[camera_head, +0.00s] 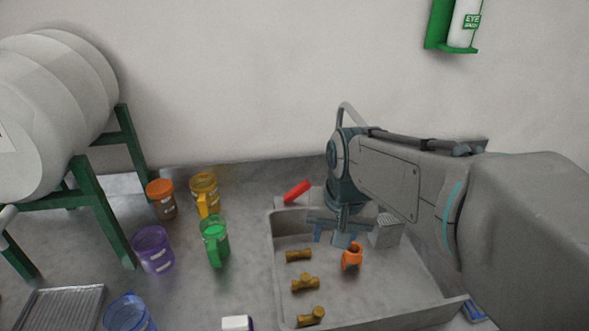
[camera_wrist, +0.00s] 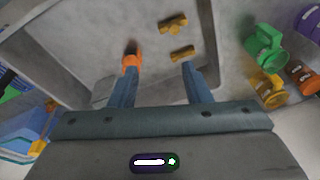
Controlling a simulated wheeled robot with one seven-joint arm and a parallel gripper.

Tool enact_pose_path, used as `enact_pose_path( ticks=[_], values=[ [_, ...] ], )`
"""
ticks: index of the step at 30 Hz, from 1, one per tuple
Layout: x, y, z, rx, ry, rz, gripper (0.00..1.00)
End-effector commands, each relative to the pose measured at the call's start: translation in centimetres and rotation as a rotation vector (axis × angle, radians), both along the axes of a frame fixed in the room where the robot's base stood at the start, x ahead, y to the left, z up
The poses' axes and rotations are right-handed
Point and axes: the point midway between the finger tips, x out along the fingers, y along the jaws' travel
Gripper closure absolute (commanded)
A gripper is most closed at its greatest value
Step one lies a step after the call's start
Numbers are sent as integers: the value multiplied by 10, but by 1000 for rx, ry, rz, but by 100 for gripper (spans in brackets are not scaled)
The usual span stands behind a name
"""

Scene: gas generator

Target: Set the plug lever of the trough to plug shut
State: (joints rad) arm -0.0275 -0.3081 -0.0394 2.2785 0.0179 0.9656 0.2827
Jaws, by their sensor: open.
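The trough (camera_head: 274,262) is a grey basin set in the bench, and its inside also shows in the wrist view (camera_wrist: 105,45). A red lever (camera_head: 297,191), which looks like the plug lever, stands slanted at its back left rim, leaning up to the right. My gripper (camera_head: 338,236) is over the back part of the trough, to the right of and below the red lever in the picture. In the wrist view my gripper (camera_wrist: 160,76) has its two blue fingers apart with nothing between them. The lever is not visible there. I cannot make out the plug.
Several brass fittings (camera_head: 305,282) and an orange piece (camera_head: 351,257) lie in the trough. A grey block (camera_head: 386,230) is at its back right. Coloured mugs and jars, including a green mug (camera_head: 214,238), stand left. A white tank (camera_head: 55,110) is on a green stand.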

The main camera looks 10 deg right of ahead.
Motion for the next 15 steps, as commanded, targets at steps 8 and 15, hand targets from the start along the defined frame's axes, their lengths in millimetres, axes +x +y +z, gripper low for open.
enact_pose_path(
  ticks=[8, 15],
  values=[
    [99, -5, 33, 83, 80, -398, 56],
    [178, -5, 36, 116, 141, -730, 56]
  ],
)
